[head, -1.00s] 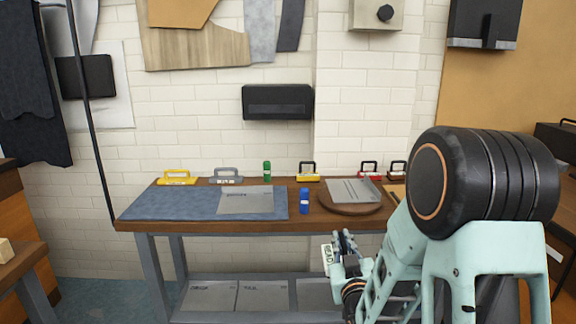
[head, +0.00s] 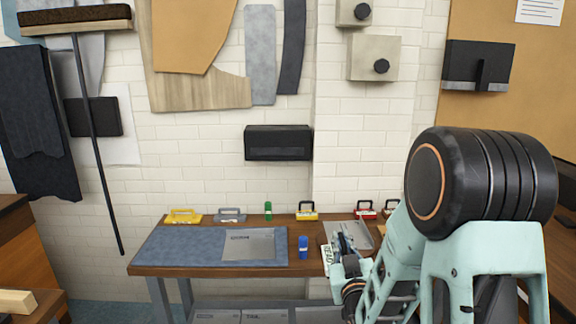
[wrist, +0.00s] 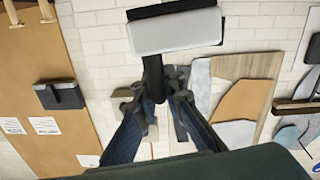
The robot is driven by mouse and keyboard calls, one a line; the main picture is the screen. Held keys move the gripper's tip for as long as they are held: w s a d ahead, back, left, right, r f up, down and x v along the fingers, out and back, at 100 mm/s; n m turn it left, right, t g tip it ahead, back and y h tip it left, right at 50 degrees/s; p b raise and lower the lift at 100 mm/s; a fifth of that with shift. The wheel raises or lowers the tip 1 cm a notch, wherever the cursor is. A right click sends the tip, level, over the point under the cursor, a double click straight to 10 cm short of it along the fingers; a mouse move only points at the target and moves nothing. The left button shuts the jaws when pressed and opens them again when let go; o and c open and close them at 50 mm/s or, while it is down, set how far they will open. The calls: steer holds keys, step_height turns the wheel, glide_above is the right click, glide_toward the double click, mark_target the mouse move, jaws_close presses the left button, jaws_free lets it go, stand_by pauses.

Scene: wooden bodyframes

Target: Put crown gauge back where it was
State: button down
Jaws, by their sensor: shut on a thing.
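My gripper (head: 347,243) is in front of the bench's right part in the head view. In the wrist view its fingers (wrist: 165,90) are shut on the dark stem of a thing with a pale flat block (wrist: 177,31) at its end. I take this held thing to be the crown gauge, but no name on it can be read there. In the head view a white face with dark lettering (head: 328,260) shows beside the fingers. The workbench (head: 205,270) has a row of handled blocks at its back: yellow (head: 183,216), grey (head: 230,215), yellow with black handle (head: 307,211), red (head: 365,210).
A blue mat (head: 180,246) with a grey plate (head: 250,245) covers the bench's left. A blue bottle (head: 303,247) and a green one (head: 268,210) stand on it. Black and beige boxes hang on the wall (head: 278,143). My arm hides the bench's right end.

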step_height(320, 180, up, 8)
steer(key=p, duration=0.6)
